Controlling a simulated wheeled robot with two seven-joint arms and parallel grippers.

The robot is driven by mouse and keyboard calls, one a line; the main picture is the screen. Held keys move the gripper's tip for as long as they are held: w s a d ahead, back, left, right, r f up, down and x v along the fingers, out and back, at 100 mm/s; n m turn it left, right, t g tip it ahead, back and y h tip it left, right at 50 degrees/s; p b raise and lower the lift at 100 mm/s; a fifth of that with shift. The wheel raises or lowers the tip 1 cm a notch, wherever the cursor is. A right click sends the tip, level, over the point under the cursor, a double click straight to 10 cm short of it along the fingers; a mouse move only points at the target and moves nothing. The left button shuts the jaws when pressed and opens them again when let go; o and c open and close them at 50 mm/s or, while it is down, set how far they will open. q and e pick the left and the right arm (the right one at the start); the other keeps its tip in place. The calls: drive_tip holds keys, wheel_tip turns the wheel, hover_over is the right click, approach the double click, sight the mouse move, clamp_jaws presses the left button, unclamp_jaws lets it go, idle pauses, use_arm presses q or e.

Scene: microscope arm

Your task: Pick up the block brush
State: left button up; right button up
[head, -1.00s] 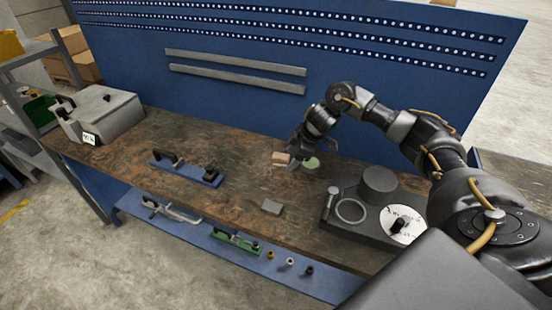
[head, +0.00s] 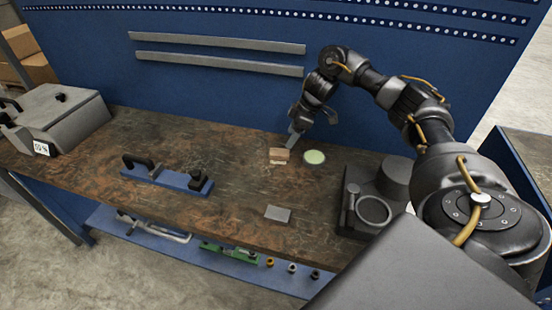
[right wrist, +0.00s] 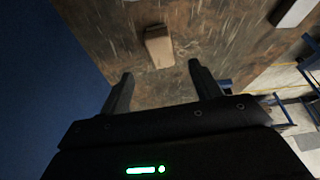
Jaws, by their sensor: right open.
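The block brush (head: 278,156), a small tan wooden block with a paler lower edge, lies on the brown workbench (head: 235,180) just left of a pale green disc. My right gripper (head: 312,126) is above and behind it, toward the blue back panel, open and empty. In the right wrist view the brush (right wrist: 158,46) lies ahead of the spread fingers (right wrist: 161,72), roughly in line with the gap between them and apart from both. My left gripper is not in view.
The pale green disc (head: 314,157) is close to the brush. A dark device with a ring (head: 374,210) stands to the right. A grey block (head: 278,213) is near the front edge. A blue fixture with black handles (head: 168,178) and a grey case (head: 62,120) are left.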

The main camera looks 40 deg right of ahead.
sight(281, 152)
drive_tip(key=x, duration=0.5)
drive_tip(key=shift+a+f+p, duration=0.1)
drive_tip(key=shift+a+p, duration=0.1)
drive_tip(key=shift+p, duration=0.2)
drive_tip(key=shift+a+f+p, duration=0.1)
drive_tip(key=shift+f+p, duration=0.25)
drive_tip(key=p+x, duration=0.1)
drive_tip(key=x, duration=0.3)
drive_tip(key=shift+w+f, duration=0.2)
drive_tip(key=shift+w, duration=0.05)
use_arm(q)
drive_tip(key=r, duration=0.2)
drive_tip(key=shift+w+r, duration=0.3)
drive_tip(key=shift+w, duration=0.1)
use_arm(e)
drive_tip(key=shift+c, duration=0.2)
drive_tip(key=c, duration=1)
drive_tip(key=shift+c, duration=0.2)
